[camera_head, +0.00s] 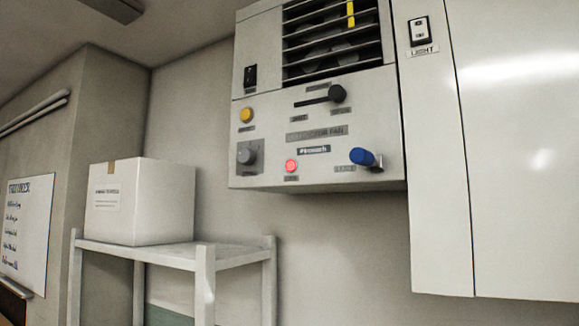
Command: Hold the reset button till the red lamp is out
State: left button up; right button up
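A light grey wall unit (262,110) hangs at the upper middle of the head view. Its small red lamp (291,166) glows near the lower edge. A yellow button (246,115) is on the unit's left side, with a grey knob (246,156) below it. A blue knob or button (362,157) sticks out to the right of the lamp. The small labels are too blurred for me to tell which control is the reset button. Neither of my grippers is in view, and nothing touches the controls.
The unit also has a black lever (337,94), a black switch (250,76) and a slatted vent (332,40). A white cabinet (510,150) with a light switch (420,30) stands at right. A white box (140,200) sits on a shelf rack (215,256) at lower left.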

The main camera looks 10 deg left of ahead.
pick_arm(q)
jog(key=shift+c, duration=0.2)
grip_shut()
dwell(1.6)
